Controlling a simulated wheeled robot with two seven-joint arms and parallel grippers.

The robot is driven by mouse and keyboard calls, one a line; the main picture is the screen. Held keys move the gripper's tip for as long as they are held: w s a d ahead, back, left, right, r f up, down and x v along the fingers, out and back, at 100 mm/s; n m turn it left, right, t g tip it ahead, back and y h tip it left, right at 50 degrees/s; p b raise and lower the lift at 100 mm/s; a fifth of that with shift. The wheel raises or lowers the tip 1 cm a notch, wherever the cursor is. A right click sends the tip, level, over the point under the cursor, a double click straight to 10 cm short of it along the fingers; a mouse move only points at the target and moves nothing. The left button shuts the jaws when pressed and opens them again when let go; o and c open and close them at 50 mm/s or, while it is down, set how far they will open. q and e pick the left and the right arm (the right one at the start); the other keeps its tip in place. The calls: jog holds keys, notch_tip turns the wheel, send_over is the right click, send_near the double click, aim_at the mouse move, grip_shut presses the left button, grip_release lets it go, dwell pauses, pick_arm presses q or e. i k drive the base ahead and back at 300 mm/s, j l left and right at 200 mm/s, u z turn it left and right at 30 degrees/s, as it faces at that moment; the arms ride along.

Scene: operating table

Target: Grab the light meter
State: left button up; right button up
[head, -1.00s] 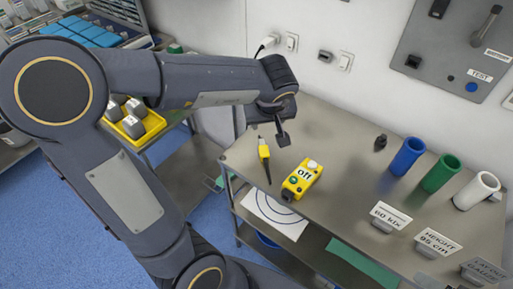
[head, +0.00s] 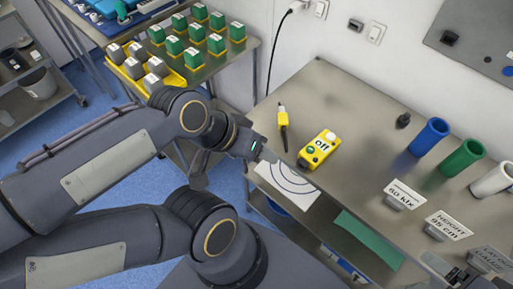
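A yellow box (head: 318,150) lies on the steel table, with a white dome, a green button and an "off" label; it looks like the light meter. A dark mechanical part at the bottom right edge, probably my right gripper (head: 456,274), is mostly cut off.
Blue (head: 430,137), green (head: 462,158) and white (head: 493,180) cylinders stand along the table's right side. Signs such as "60 klx" (head: 405,195) stand along the front. A small black object (head: 403,120) stands behind.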

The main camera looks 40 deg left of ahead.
aim_at(326, 142)
jog(key=j, duration=0.7)
jog(key=i+j, duration=0.15)
jog(key=j, duration=1.2)
jog(key=i+j+u, duration=0.05)
